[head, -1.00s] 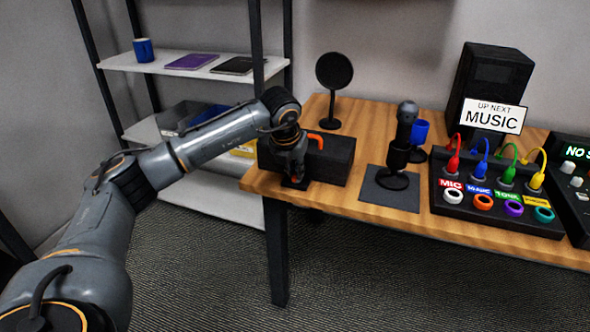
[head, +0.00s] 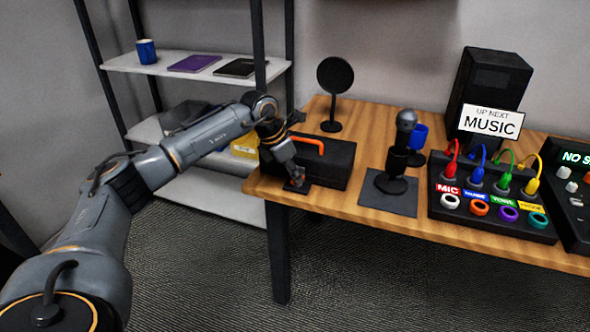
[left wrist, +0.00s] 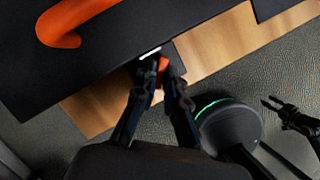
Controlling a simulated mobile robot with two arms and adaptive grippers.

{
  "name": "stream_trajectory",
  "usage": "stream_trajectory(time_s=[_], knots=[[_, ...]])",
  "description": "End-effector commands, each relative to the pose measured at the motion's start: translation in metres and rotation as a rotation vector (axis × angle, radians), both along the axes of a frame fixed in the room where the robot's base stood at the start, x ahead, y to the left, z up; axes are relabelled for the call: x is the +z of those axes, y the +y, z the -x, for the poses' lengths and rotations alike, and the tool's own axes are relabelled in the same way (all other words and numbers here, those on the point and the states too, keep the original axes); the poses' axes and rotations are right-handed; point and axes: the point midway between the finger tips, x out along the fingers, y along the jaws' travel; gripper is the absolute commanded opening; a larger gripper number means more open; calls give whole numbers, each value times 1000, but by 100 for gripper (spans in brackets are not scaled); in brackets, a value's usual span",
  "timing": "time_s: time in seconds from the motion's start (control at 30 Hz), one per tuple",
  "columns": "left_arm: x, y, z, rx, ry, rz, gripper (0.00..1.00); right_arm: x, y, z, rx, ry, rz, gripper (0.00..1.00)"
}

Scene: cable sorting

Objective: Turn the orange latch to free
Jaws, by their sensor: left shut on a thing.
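A black case (head: 330,168) with an orange handle (head: 309,142) stands at the left end of the wooden desk. The handle also shows in the left wrist view (left wrist: 62,25). The orange latch (left wrist: 162,66) is low on the case's front, beside a short white mark (left wrist: 150,53). My left gripper (head: 296,182) is at the case's front and is shut on the latch; its fingers (left wrist: 161,78) flank it in the left wrist view and partly hide it. The latch's exact angle is hard to tell. My right gripper (left wrist: 268,102) is at the right of that view, empty, its fingers apart.
A microphone (head: 402,145) stands on a dark mat (head: 388,203) right of the case. A round pop filter (head: 335,76) stands behind. A panel with coloured cables (head: 490,212) is farther right. A shelf (head: 125,63) is at the left. The desk's front edge is close below the case.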

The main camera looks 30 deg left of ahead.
Motion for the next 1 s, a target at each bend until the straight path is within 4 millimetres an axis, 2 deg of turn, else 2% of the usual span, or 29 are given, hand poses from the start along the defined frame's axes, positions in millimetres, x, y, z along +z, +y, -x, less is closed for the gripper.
stream_trajectory(time_s=[0.2, 0.4, 0.7, 1.0], knots=[[3, 2, -3, -200, -3, 1, 0, -27, -3, 20, 4, 21, 3, 40], [3, 3, -4, -380, -3, 2, 0, -43, -5, 33, 7, 31, 3, 40], [2, 4, -5, -582, -5, -1, 0, -52, -6, 41, 8, 36, 4, 40], [1, 4, -5, -679, -5, -1, 0, -54, -6, 44, 9, 38, 5, 40]])
